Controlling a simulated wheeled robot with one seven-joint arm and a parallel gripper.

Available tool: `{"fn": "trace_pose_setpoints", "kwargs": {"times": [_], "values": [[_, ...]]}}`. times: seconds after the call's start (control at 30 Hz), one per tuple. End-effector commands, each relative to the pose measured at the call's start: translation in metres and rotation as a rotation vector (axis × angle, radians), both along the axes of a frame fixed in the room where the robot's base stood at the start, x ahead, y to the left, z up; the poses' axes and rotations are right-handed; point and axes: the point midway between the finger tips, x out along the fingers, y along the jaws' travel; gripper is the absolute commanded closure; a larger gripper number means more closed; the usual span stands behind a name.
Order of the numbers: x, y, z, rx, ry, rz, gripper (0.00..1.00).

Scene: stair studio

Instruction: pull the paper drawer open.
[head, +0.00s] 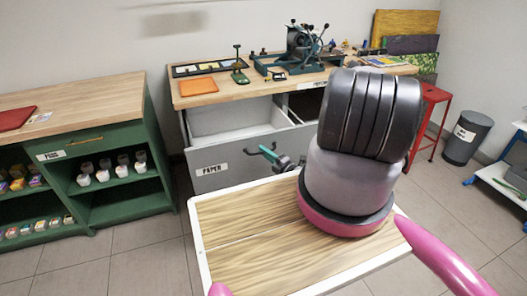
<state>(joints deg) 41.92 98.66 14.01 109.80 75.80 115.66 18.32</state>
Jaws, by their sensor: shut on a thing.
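The paper drawer (225,168) has a grey front with a white PAPER label (211,169). It sits under the wooden counter at the back and stands partly open, its pale, seemingly empty inside (225,118) showing behind the front. Its handle (250,151) is a bar on the front, partly hidden by my gripper. My gripper (268,154) is at the right part of the handle and is shut on it. My large dark and grey arm link hides the area right of the gripper.
A wooden counter (215,92) carries an orange tray (199,87), a small green stand and a teal machine (300,55). A green shelf unit (100,150) stands left. A red stool (432,110) and grey bin (467,137) stand right. Tiled floor is free between the shelf and me.

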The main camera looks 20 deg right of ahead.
Motion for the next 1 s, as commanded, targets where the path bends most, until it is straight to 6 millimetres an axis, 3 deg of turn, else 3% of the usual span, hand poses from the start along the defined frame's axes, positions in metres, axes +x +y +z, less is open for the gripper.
{"fn": "trace_pose_setpoints", "kwargs": {"times": [0.23, 0.27, 0.3, 0.33, 0.73, 1.0], "values": [[0.0, 0.0, 0.0, -0.001, 0.001, 0.001, 1.0], [0.0, 0.0, -0.001, -0.001, 0.001, 0.001, 0.78], [0.0, 0.0, -0.001, -0.001, 0.001, 0.001, 0.63], [0.0, 0.0, -0.001, -0.001, 0.001, 0.001, 0.56], [-0.006, -0.003, -0.001, -0.001, 0.002, -0.001, 0.56], [-0.051, -0.022, -0.006, 0.0, 0.004, -0.004, 0.56]]}}
